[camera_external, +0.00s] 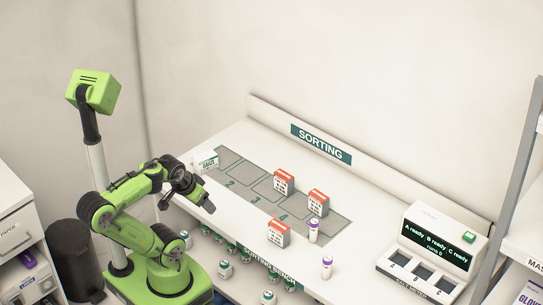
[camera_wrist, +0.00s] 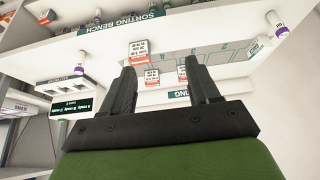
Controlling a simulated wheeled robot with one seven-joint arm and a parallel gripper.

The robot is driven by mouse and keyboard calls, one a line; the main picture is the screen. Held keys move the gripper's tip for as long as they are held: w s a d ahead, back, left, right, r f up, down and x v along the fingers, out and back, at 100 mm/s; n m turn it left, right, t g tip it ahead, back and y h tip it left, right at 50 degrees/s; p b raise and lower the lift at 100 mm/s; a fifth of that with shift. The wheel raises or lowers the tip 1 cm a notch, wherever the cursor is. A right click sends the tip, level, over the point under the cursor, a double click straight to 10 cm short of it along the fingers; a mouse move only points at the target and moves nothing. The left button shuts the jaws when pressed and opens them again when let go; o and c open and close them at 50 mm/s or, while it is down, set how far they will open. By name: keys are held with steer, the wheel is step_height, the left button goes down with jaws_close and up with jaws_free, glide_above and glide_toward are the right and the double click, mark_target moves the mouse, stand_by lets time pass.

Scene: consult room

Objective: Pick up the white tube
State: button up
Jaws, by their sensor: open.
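One tube (camera_external: 314,231) is beside a red-and-white box, and the other tube (camera_external: 326,267) is nearer the bench's front edge. In the wrist view, which looks upside down, a white tube with purple bands (camera_wrist: 79,63) shows at the left. My gripper (camera_external: 208,206) is near the bench's left front, well to the left of both tubes. Its open, empty fingers (camera_wrist: 160,62) show in the wrist view. Which tube is meant, I cannot tell.
Red-and-white boxes (camera_external: 284,181) (camera_external: 318,202) (camera_external: 278,233) stand on or near the grey numbered mat (camera_external: 236,172). A white-and-green box (camera_external: 206,161) is at the left end. A readout machine (camera_external: 437,245) stands at the right. Several small bottles sit below the bench.

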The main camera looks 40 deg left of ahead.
steer(key=w+a+f+n+g+y+b, duration=0.1)
steer(key=w+a+f+n+y+b, duration=0.2)
steer(key=a+f+n+b, duration=0.35)
steer(key=w+a+f+n+y+b, duration=0.3)
steer(key=w+a+f+n+y, duration=0.1)
steer(key=a+f, duration=0.5)
steer(key=w+a+f+n+g+y+b, duration=0.1)
steer(key=w+a+f+n+y+b, duration=0.3)
steer(key=a+f, duration=0.4)
steer(key=w+a+t+y+b, duration=0.1)
steer(key=b, duration=0.1)
steer(key=w+a+r+m+t+y+b, duration=0.1)
steer(key=w+a+t+y+b, duration=0.1)
steer(key=w+a+r+m+t+y+b, duration=0.1)
steer(key=w+a+t+b, duration=0.1)
steer(key=shift+m+y, duration=0.25)
steer(key=shift+y, duration=0.05)
steer(key=shift+w+a+r+p, duration=0.35)
steer(key=shift+w+a+p, duration=0.1)
steer(key=shift+a+p, duration=0.35)
steer(key=p+x, duration=0.3)
steer(key=x, duration=0.2)
steer(key=shift+w+a+f, duration=0.15)
steer(key=shift+w+a, duration=0.1)
steer(key=shift+w, duration=0.05)
steer(key=c, duration=1)
